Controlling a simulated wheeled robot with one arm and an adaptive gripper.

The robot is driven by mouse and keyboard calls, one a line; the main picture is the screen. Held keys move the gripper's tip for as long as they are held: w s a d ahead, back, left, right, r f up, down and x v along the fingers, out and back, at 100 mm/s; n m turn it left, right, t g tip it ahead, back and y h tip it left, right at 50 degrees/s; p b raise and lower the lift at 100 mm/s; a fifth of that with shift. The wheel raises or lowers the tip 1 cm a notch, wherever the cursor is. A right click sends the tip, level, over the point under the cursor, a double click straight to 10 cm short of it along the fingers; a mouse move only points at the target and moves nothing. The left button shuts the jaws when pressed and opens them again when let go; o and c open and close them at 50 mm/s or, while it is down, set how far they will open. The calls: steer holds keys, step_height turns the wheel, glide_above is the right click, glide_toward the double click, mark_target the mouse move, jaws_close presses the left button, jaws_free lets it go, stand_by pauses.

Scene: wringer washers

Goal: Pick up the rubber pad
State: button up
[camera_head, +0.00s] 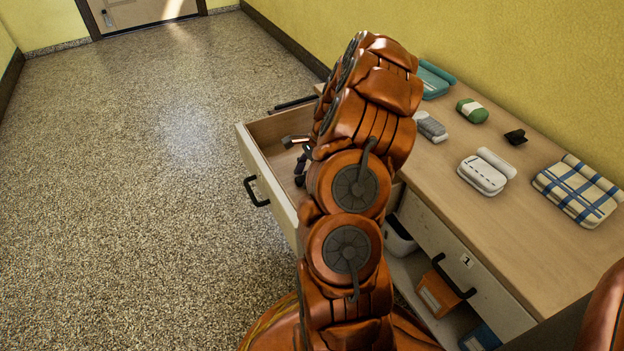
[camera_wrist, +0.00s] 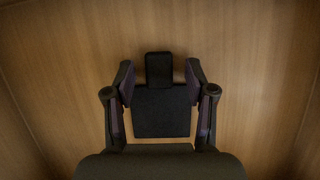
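In the wrist view, a flat dark square (camera_wrist: 160,118), which looks like the rubber pad, lies between my fingers over a wooden surface. A smaller dark block (camera_wrist: 159,68) adjoins its far edge; I cannot tell if they are one piece. My gripper (camera_wrist: 159,78) is open, with a finger on either side. Wood shows beside the dark shapes, and I see no clear finger contact. In the head view my gripper is down in the open drawer (camera_head: 262,178), mostly hidden behind my arm. The pad is not visible there.
The drawer walls surround my gripper. An orange bin (camera_head: 438,292) sits below. The floor at left is clear.

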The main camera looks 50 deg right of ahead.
jaws_close()
steer(key=shift+r, duration=0.1)
stand_by(0.3)
